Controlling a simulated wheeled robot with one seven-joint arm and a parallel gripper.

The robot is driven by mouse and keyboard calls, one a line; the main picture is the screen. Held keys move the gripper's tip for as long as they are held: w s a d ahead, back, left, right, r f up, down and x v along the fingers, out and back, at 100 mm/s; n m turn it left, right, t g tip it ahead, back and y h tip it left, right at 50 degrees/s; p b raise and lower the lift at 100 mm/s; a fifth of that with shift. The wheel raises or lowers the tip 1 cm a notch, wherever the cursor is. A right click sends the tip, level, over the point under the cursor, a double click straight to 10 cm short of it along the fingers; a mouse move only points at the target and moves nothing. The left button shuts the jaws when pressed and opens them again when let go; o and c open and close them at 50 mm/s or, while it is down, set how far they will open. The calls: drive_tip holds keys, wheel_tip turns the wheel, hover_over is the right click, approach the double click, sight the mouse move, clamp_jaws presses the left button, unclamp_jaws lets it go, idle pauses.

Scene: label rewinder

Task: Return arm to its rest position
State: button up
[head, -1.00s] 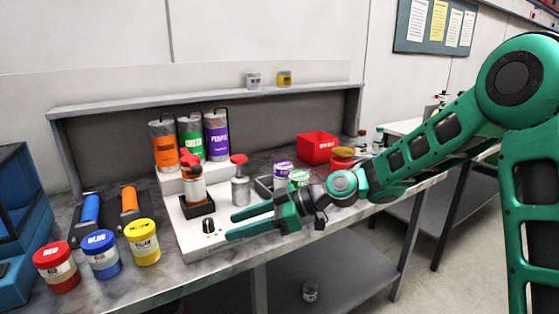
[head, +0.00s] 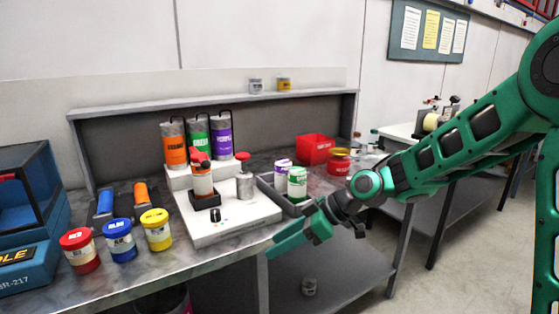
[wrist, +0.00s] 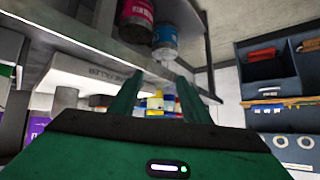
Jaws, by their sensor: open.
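My green arm reaches in from the right in the head view. My gripper (head: 285,238) is at the bench's front edge, just in front of the white platform (head: 235,228), with its fingers pointing left. In the wrist view the two fingers of my gripper (wrist: 158,90) stand apart with nothing held between them. Past the fingers, small blurred coloured containers (wrist: 160,104) show.
Red (head: 80,252), blue (head: 119,240) and yellow (head: 156,230) jars stand at the bench's left front. A bottle (head: 203,183) stands in a black holder on the platform. A grey tray (head: 268,190) holds purple- and green-lidded jars. Open floor lies right of the bench.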

drive_tip(key=s+d+m+h, duration=0.4)
drive_tip(key=d+m, duration=0.1)
drive_tip(key=d, duration=0.9)
drive_tip(key=s+d+m+h, duration=0.3)
drive_tip(key=s+d+m, duration=0.15)
drive_tip(key=d, duration=0.85)
drive_tip(key=s+d+m+h, duration=0.1)
drive_tip(key=s+d+m, duration=0.5)
drive_tip(key=s, duration=0.4)
drive_tip(key=s+d+m+g+h, duration=0.1)
drive_tip(key=s+d+m, duration=0.5)
drive_tip(key=s, duration=0.5)
drive_tip(key=shift+d+g+h, duration=0.3)
drive_tip(key=shift+d, duration=0.55)
drive_tip(key=shift+r, duration=0.1)
drive_tip(key=shift+w+f, duration=0.25)
drive_tip(key=shift+w, duration=0.45)
